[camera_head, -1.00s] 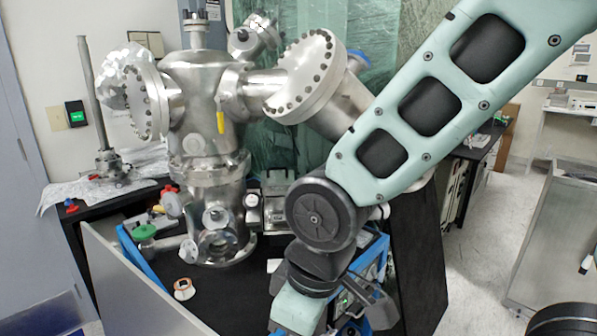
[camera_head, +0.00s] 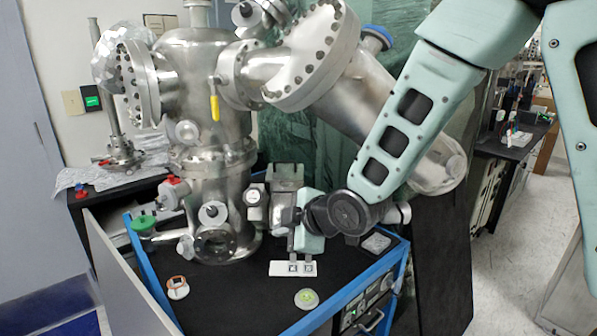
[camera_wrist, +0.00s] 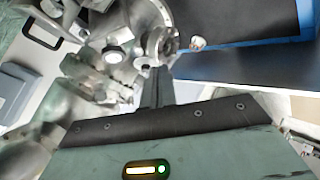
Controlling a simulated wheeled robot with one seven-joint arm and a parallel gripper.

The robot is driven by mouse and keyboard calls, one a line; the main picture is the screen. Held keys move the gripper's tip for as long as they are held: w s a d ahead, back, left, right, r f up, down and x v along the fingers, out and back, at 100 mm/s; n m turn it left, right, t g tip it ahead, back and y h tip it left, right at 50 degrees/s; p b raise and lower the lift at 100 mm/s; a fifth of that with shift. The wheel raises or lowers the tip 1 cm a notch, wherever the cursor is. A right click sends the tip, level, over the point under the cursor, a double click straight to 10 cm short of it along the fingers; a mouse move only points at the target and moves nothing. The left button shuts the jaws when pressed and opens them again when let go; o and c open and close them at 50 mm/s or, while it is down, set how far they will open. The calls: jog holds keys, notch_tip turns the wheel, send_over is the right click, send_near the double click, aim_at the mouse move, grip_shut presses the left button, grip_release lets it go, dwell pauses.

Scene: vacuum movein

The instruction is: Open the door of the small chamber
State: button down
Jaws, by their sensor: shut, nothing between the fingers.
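A steel vacuum chamber (camera_head: 205,105) stands at the left on the black-topped bench. Low on it is a small chamber part with a round, windowed door (camera_head: 215,244) facing the front; it looks closed. A round knob (camera_head: 213,212) is just above it.
A green-capped valve (camera_head: 144,224) is left of the round door. A grey panel (camera_head: 128,275) edges the bench's left front.

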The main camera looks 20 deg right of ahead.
jog(key=w+d+n+t+y+b, duration=0.1)
jog(key=w+d+n+t+y, duration=0.1)
jog(key=w+d+n+t, duration=0.45)
jog(key=n+t+y, duration=0.2)
jog(key=n, duration=0.1)
send_near(294, 179)
notch_tip(294, 179, up, 2)
jog(key=s+a, duration=0.2)
jog(key=s, duration=0.1)
jog(key=p+x, duration=0.2)
jog(key=x, duration=0.6)
jog(key=shift+w+r, duration=0.15)
jog(key=shift+w, duration=0.05)
jog(key=w, duration=0.1)
jog(key=w+p, duration=0.1)
jog(key=w+r, duration=0.1)
jog(key=w, duration=0.1)
jog(key=shift+d+p, duration=0.35)
jog(key=shift+p, duration=0.05)
jog(key=shift+w+d, duration=0.1)
jog(key=shift+w, duration=0.1)
